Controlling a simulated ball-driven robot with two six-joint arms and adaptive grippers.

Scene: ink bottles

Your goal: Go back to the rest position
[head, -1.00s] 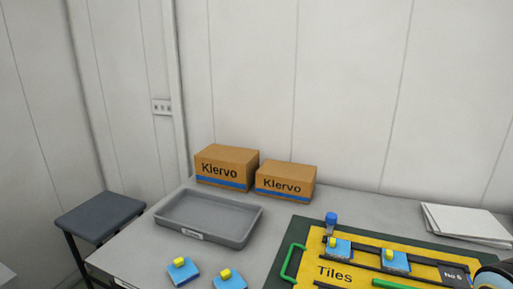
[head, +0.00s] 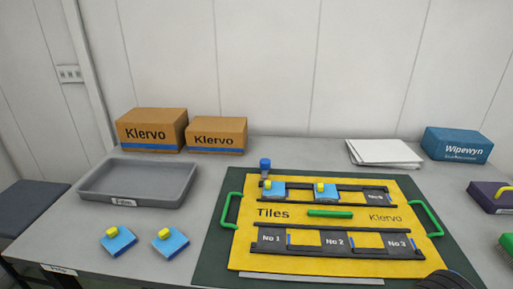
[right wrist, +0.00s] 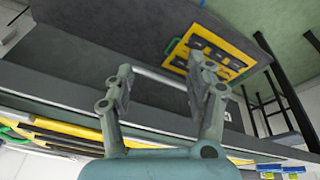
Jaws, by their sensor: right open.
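My right gripper (right wrist: 160,80) shows in the right wrist view. Its two fingers are apart with nothing between them, clear of the table edge behind. In the head view only a dark rounded part of my own arm shows at the bottom right. My left gripper is not in view. The yellow Tiles board (head: 300,262) lies on a dark green mat (head: 212,262). Two blue tiles with yellow knobs, a left one (head: 277,191) and a right one (head: 320,196), sit in its upper row. The lower slots No 1, No 2 and No 3 are empty.
Two more blue tiles (head: 119,243) (head: 172,246) lie left of the mat. A grey tray (head: 95,190), two Klervo boxes (head: 150,132) (head: 216,136), white sheets (head: 382,152) and a blue Wipewyn box (head: 456,146) stand behind.

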